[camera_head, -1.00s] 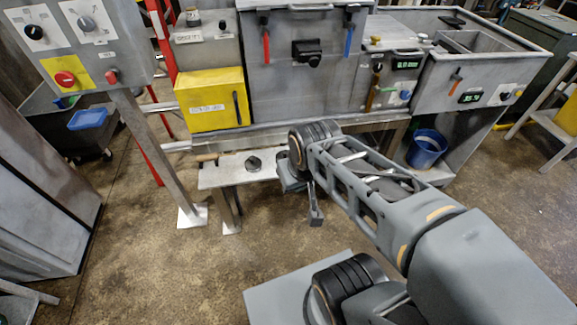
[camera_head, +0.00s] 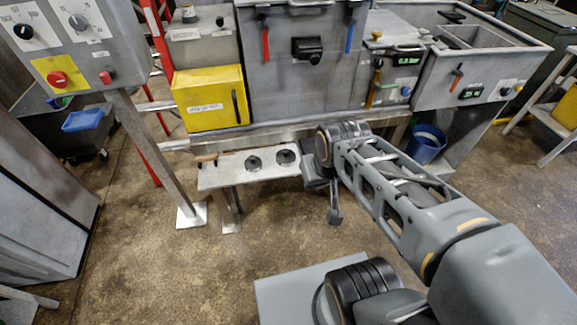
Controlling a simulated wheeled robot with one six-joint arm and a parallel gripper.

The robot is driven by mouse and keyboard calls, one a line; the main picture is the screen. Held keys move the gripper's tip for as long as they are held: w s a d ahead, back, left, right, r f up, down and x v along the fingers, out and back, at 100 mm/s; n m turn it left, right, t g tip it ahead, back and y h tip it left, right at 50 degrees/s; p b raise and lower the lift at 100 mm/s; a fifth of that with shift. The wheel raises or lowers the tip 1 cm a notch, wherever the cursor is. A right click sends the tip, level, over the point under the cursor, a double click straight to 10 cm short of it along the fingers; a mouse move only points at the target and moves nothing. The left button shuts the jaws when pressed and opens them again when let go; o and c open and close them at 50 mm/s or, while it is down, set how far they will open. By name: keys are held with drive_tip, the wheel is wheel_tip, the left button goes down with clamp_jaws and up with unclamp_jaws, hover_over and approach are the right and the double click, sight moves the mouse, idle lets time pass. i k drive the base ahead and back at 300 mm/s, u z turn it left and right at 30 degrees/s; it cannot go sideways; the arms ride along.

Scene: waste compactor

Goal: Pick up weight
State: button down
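Two dark, round, knobbed pieces that look like weights sit on the low metal bench (camera_head: 225,175): a left weight (camera_head: 254,163) and a right weight (camera_head: 286,158). Both stand apart from each other in the open. My gripper (camera_head: 335,214) hangs down just right of the bench's right end, to the right of both weights and touching neither as far as I can see. Only a small dark part of it shows below my wrist, so its opening is not clear. My arm covers the area behind it.
A wooden-handled tool (camera_head: 206,160) lies at the bench's left end. A yellow box (camera_head: 207,100) and the grey compactor (camera_head: 290,90) stand behind the bench. A control panel post (camera_head: 155,155) stands at left, a blue bucket (camera_head: 427,145) at right.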

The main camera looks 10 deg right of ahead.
sight(254, 163)
drive_tip(key=u, duration=2.4)
drive_tip(key=i, duration=1.8)
drive_tip(key=z, duration=3.3)
